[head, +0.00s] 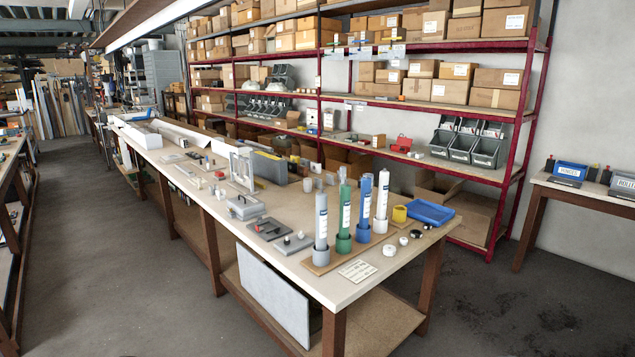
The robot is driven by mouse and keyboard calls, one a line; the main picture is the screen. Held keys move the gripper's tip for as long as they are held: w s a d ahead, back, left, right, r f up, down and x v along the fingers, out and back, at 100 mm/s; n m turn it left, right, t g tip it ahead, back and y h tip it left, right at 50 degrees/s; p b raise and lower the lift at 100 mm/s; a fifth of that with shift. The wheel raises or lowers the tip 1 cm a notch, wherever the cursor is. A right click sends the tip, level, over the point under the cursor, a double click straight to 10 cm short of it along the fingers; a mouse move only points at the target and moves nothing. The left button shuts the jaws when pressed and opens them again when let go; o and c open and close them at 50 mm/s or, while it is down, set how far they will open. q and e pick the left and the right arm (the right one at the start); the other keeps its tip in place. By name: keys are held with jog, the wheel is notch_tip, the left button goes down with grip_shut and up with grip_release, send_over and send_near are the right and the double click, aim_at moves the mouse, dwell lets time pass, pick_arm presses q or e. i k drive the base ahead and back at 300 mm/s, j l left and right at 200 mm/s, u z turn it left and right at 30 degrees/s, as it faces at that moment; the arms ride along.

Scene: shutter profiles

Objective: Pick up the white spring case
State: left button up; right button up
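A white tube-shaped case (382,197) with a label stands upright in a white cup-like holder (380,226). I take it to be the white spring case. It is the rightmost in a row on a wooden board (318,268). Beside it, to its left, stand a blue case (365,203), a green case (345,208) and a grey case (321,218), each upright in a holder of its own colour. The white case's lower end is hidden in its holder. Neither of my grippers is in the head view.
The long workbench (300,262) carries a yellow cup (399,214), a blue tray (431,213), small round caps (389,250), a paper card (357,270) and grey metal parts (268,228). A red shelf rack (520,120) with boxes stands behind. Floor (130,270) to the left is clear.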

aim_at(316, 168)
jog(key=i+l+z, duration=0.65)
jog(key=z, duration=0.2)
jog(key=i+z, duration=0.4)
jog(key=i, duration=0.15)
jog(key=i+l+z, duration=0.1)
jog(key=i+z, duration=0.25)
jog(key=i, duration=1.55)
jog(key=i+u, duration=0.15)
jog(key=i, duration=0.5)
jog(key=i+l+u, duration=0.1)
jog(key=i, duration=0.6)
jog(key=i+l+u, duration=0.15)
jog(key=i, duration=0.5)
jog(key=i+j+u, duration=0.2)
jog(key=i+u, duration=0.2)
jog(key=i+j+u, duration=0.1)
jog(key=i+u, duration=0.75)
jog(key=i+l+u, duration=0.25)
jog(key=u, duration=0.15)
jog(key=i+l+u, duration=0.5)
jog(key=i+u, duration=0.3)
jog(key=i+l+u, duration=0.2)
jog(key=i+u, duration=0.2)
jog(key=i+l+u, duration=0.65)
jog(key=u, duration=0.2)
jog(key=i+l+u, duration=0.2)
jog(key=l+u, duration=0.2)
jog(key=l, duration=0.15)
